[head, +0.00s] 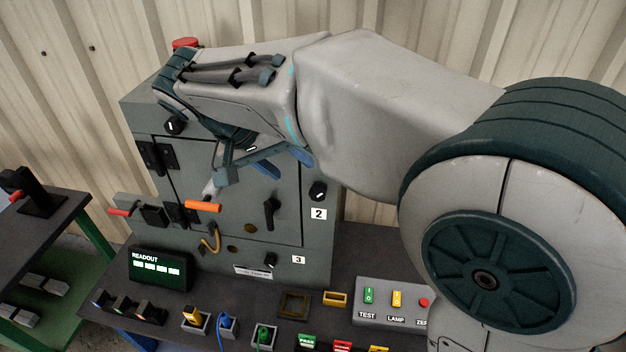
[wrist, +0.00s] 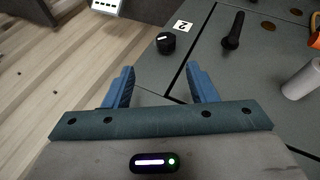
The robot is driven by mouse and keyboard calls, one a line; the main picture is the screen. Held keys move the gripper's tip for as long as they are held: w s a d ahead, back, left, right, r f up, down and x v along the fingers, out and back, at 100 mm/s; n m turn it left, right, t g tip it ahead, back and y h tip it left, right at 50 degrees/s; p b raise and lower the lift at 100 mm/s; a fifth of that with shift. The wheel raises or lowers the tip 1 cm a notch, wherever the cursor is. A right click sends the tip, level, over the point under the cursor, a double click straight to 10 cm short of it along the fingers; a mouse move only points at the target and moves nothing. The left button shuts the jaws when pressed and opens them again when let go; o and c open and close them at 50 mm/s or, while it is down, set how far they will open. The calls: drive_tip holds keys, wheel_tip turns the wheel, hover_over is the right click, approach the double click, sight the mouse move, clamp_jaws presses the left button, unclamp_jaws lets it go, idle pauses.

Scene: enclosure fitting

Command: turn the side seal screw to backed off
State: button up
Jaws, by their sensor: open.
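The grey enclosure (head: 290,215) stands at the back of the bench and fills much of the wrist view. Several black knobs are on its front: one beside label 2 (head: 318,190), one beside label 3 (head: 270,260), and one at upper left (head: 175,126). I cannot tell which one is the side seal screw. The knob by label 2 also shows in the wrist view (wrist: 166,43), beyond my fingertips. My gripper (head: 283,163) is open and empty in front of the upper door. Its blue fingers (wrist: 162,80) are apart, with the panel seam behind them. The knob pointers are too small to read surely.
A black door handle (head: 269,212) and an orange-gripped lever (head: 203,206) stick out from the door. A readout box (head: 160,268), coloured connectors and a TEST/LAMP button box (head: 390,302) stand on the bench below. A second bench (head: 60,220) is at left.

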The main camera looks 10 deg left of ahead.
sight(317, 190)
drive_tip(key=s+d+r+m+y+p, duration=0.1)
drive_tip(key=d+r+m+y+p, duration=0.1)
drive_tip(key=d+r+y, duration=0.15)
drive_tip(key=shift+y, duration=0.55)
drive_tip(key=p+x, duration=0.1)
drive_tip(key=x, duration=1.3)
drive_tip(key=shift+w+d+f, duration=0.1)
drive_tip(key=shift+d, duration=0.1)
drive_tip(key=c, duration=1)
